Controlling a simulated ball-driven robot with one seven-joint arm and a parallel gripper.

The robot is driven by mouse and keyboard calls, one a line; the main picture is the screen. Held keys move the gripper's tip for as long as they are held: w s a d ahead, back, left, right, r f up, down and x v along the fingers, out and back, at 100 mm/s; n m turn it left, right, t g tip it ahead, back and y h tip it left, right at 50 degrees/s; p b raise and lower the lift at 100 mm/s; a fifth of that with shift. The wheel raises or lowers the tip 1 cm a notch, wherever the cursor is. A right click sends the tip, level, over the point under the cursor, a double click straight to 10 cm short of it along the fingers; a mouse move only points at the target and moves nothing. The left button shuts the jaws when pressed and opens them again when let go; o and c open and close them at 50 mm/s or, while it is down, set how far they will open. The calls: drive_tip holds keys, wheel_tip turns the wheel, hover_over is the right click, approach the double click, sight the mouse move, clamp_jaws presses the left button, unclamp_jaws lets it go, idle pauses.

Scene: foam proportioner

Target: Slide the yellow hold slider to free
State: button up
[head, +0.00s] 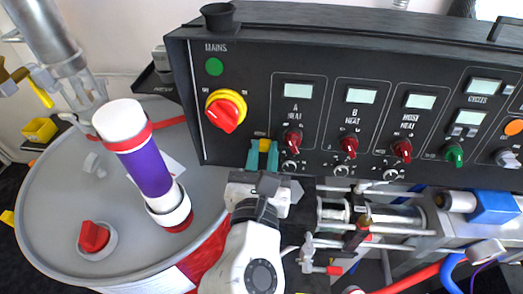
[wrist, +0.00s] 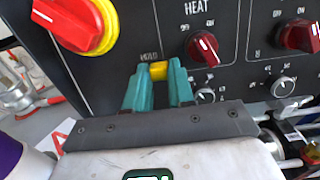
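The yellow hold slider (wrist: 158,71) is a small block on the black panel, just below the HOLD label in the wrist view. It also shows in the head view (head: 264,144), below the red and yellow mains knob's right side. My gripper (wrist: 161,76) has teal fingers, one on each side of the slider, with no clear gap at the tips. In the head view my gripper (head: 263,152) reaches up to the panel's lower edge. The FREE label is not visible, and the slider's lower part is hidden by the fingers.
The red and yellow mains knob (head: 226,111) is up and left of my gripper. The red A heat knob (head: 293,139) is close on the right, with a small dial (wrist: 205,96) below it. A purple and white cylinder (head: 143,158) stands on the drum (head: 50,190) at left.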

drive_tip(key=o, duration=0.5)
drive_tip(key=shift+d, duration=0.2)
drive_tip(key=shift+c, duration=0.2)
